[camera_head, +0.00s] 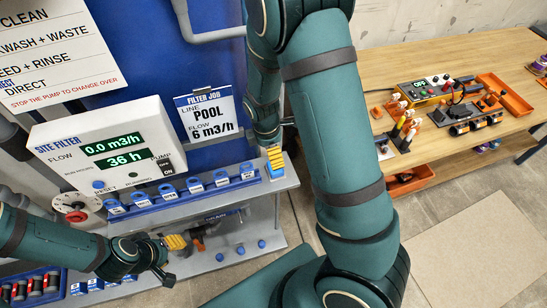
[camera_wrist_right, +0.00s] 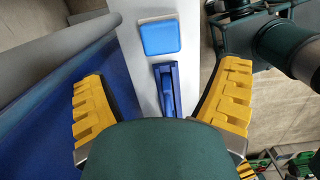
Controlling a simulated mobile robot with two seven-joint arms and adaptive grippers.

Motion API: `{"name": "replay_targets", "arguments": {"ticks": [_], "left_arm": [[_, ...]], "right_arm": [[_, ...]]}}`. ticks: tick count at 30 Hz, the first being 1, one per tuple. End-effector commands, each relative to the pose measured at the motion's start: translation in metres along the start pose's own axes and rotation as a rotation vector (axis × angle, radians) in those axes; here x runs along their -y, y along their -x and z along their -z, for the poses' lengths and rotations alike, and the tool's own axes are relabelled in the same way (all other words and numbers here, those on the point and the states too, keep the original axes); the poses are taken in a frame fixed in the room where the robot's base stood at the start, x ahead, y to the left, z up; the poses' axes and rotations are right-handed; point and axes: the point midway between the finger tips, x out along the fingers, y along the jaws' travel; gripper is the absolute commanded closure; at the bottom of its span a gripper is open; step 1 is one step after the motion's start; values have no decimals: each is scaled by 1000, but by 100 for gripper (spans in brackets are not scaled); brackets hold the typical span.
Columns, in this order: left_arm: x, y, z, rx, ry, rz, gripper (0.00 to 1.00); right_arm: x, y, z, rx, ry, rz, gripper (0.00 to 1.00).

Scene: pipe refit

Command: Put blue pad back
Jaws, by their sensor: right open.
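The blue pad (camera_wrist_right: 161,37) is a light blue square lying flat on the grey shelf (camera_wrist_right: 140,12) in the right wrist view. A darker blue holder (camera_wrist_right: 166,88) stands just below it in that view, apart from it. My right gripper (camera_wrist_right: 165,72) is open, its yellow fingers spread on either side of the pad and holder, with nothing gripped. In the head view my right gripper (camera_head: 275,157) points down at the shelf's right end and mostly hides what is beneath. My left gripper (camera_head: 176,242) is low at the left, by the lower shelf; its jaw gap is unclear.
A row of labelled blue holders (camera_head: 195,185) runs along the shelf below the filter display (camera_head: 107,146). A grey pipe (camera_wrist_right: 55,52) and blue panel lie left in the wrist view. A wooden bench (camera_head: 420,60) with tools and orange trays stands at right.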

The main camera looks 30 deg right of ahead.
Motion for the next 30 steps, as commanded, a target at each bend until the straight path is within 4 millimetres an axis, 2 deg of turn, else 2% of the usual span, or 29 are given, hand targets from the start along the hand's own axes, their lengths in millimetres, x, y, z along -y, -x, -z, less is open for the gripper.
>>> {"name": "replay_targets", "arguments": {"ticks": [1,6,8,11,16,21,27,30], "left_arm": [[-1,2,0,0,0,0,53],[-1,3,0,0,0,-1,53],[-1,3,0,0,0,-1,53],[-1,3,0,0,0,-1,53],[-1,3,0,0,0,-1,53],[-1,3,0,0,0,-1,53],[-1,3,0,0,0,-1,53],[-1,3,0,0,1,0,53]], "right_arm": [[0,9,0,-1,1,-2,11],[0,22,0,-1,-2,0,11],[2,21,2,-7,-19,2,11],[11,6,14,-44,-112,7,11],[46,-38,56,-181,-476,43,11],[82,-65,98,-320,-898,122,11],[113,-72,132,-435,-1321,239,11],[120,-71,140,-463,-1433,275,11]]}}
